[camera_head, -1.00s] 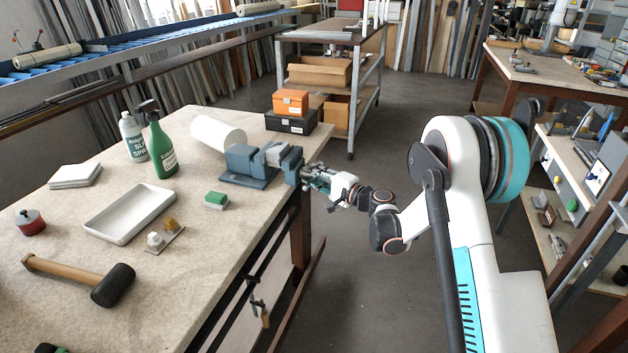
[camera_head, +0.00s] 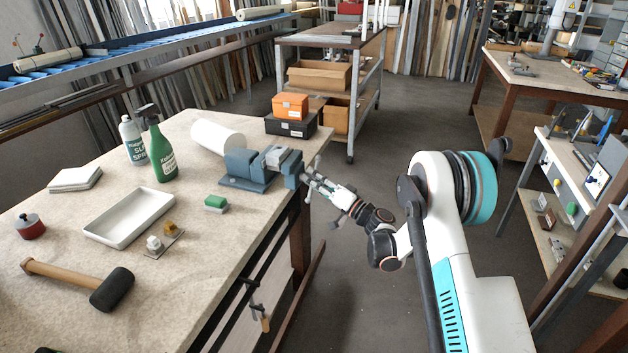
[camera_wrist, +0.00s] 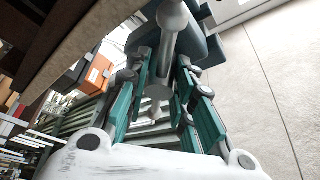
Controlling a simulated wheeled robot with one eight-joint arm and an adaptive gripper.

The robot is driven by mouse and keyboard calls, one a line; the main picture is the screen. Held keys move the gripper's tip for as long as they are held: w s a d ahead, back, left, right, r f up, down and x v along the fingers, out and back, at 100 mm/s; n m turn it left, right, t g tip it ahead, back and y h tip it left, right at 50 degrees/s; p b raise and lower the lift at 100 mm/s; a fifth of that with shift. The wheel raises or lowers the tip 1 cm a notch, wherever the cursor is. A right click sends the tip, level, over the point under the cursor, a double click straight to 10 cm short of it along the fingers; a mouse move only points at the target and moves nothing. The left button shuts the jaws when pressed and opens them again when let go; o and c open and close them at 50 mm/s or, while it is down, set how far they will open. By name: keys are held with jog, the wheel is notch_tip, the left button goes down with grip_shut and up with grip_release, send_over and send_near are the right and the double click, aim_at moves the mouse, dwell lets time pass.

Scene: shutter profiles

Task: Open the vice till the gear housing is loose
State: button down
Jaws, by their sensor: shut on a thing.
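The blue-grey vice (camera_head: 247,170) stands at the right edge of the workbench. A light grey metal part, apparently the gear housing (camera_head: 281,157), sits between its two jaws; whether it touches both cannot be told. My gripper (camera_head: 314,183) is at the vice's outer side, off the bench edge, with its arm slanting down to the right. In the wrist view, my gripper (camera_wrist: 164,78) has its green-padded fingers on either side of the grey vice handle (camera_wrist: 168,45), shut on it. The handle has a round knob at its end. The housing is not clearly seen in the wrist view.
A white roll (camera_head: 217,137), a green spray bottle (camera_head: 160,150), a white tray (camera_head: 130,217), a green-topped block (camera_head: 215,203) and a mallet (camera_head: 112,289) lie on the bench (camera_head: 200,270). Orange and black boxes (camera_head: 291,123) stand behind the vice. The floor right of the bench is clear.

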jog(key=shift+a+n+y, duration=0.1)
jog(key=shift+n+y, duration=0.2)
jog(key=shift+n, duration=0.4)
dwell(1.3)
jog(key=c, duration=1.4)
grip_release()
jog(key=shift+a, duration=0.1)
jog(key=shift+o, duration=0.2)
jog(key=v, duration=1.2)
jog(key=shift+w+r, duration=0.1)
